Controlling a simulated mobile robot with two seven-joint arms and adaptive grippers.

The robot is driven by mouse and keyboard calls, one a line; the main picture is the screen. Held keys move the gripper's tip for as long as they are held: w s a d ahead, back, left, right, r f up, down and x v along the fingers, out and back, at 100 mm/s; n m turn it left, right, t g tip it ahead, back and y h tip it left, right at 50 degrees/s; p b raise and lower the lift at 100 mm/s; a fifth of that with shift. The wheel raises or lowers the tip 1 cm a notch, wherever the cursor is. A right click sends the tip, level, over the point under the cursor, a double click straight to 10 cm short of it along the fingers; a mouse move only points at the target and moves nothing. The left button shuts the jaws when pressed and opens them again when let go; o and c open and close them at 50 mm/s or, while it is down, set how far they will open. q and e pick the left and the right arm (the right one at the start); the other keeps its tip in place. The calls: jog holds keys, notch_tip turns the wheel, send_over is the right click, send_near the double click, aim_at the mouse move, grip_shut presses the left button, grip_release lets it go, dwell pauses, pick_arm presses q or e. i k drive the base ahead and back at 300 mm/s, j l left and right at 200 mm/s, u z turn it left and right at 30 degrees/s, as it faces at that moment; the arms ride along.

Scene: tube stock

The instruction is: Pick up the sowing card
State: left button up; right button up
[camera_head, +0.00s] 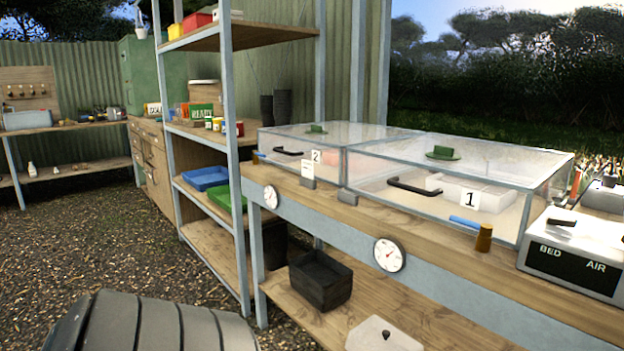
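No card can be made out for certain as the sowing card. A small white card (307,169) with a dark mark stands at the front edge of the wooden bench (440,244), beside the number 2 label (316,156). Its print is too small to read. A number 1 label (469,199) is on the front of the nearer clear-lidded case (540,181). Neither of my grippers is in view.
A farther clear case (345,133) stands on the bench. A grey box marked BED and AIR (573,262) is at right. Below are a black crate (320,280) and white lid (383,338). Steel shelving (229,120) stands left. A grey ribbed object (150,325) fills the lower left.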

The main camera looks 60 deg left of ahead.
aim_at(307, 166)
jog(key=u, duration=2.05)
jog(key=i+j+z, duration=0.1)
jog(key=z, duration=0.8)
jog(key=j+z, duration=0.4)
jog(key=j, duration=0.15)
jog(key=j+z, duration=0.35)
jog(key=j, duration=0.2)
jog(key=j+z, duration=0.15)
jog(key=j, duration=0.2)
jog(key=k+j+z, duration=0.1)
jog(key=j, duration=0.3)
jog(key=k+j+z, duration=0.15)
jog(key=j, duration=0.2)
jog(key=k+j, duration=0.1)
jog(key=j, duration=0.25)
jog(key=k+j, duration=0.1)
jog(key=j, duration=0.3)
jog(key=j+z, duration=0.1)
jog(key=j, duration=0.25)
jog(key=k, duration=0.05)
